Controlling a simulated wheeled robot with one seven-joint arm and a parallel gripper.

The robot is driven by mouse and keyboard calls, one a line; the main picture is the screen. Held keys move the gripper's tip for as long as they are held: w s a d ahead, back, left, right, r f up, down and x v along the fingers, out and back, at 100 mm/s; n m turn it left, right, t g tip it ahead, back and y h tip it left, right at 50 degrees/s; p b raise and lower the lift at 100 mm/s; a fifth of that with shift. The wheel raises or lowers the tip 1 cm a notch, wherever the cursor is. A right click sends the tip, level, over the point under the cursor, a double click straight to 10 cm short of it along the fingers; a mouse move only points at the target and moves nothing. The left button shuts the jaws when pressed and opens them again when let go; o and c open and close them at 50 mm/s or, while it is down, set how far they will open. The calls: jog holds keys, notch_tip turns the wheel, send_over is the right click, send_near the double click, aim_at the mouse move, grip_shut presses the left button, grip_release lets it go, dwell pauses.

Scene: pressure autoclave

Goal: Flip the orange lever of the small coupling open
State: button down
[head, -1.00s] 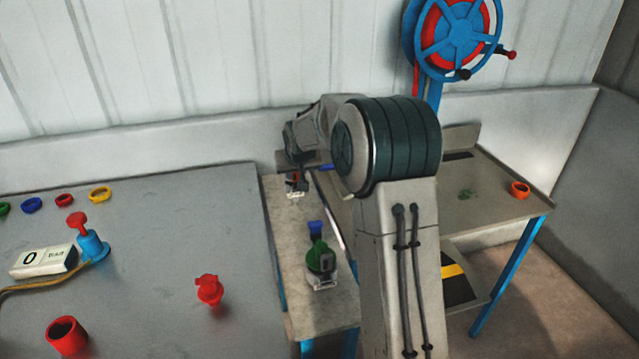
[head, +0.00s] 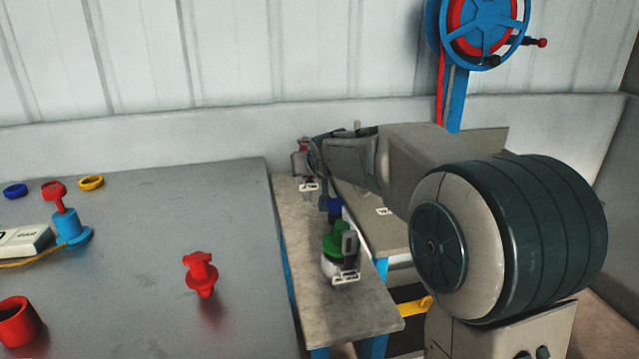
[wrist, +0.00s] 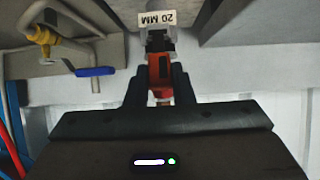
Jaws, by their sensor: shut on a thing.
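The small coupling (wrist: 160,40) shows at the top middle of the wrist view, with an upside-down "20 MM" label (wrist: 157,18) on it. Its orange-red lever (wrist: 159,72) lies between the two dark fingers of my gripper (wrist: 159,84), which are shut on it. In the head view my gripper (head: 302,163) is at the far end of the narrow grey bench, and my arm hides most of the coupling. A white label (head: 308,187) shows just below it. I cannot tell the lever's exact angle.
A green-topped fitting (head: 338,245) stands nearer on the narrow bench (head: 360,310). The left table (head: 130,250) holds a red valve piece (head: 200,272) and a blue-and-red fitting (head: 68,220). In the wrist view, a pipe with a blue handle (wrist: 95,71) is at left.

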jog(key=shift+s+f+t+b, duration=0.3)
jog(key=shift+f+t+b, duration=0.2)
jog(key=shift+b, duration=1.4)
jog(key=shift+s+r+b, duration=0.1)
jog(key=shift+r+b, duration=0.05)
jog(key=shift+b, duration=0.45)
jog(key=c, duration=1.2)
grip_release()
jog(key=shift+c, duration=0.2)
notch_tip(320, 180, up, 5)
jog(key=p, duration=0.2)
jog(key=shift+p, duration=0.3)
jog(key=s+d+r, duration=0.4)
jog(key=d+r, duration=0.2)
jog(key=d, duration=0.4)
jog(key=shift+s+d, duration=0.2)
jog(key=shift+d, duration=0.2)
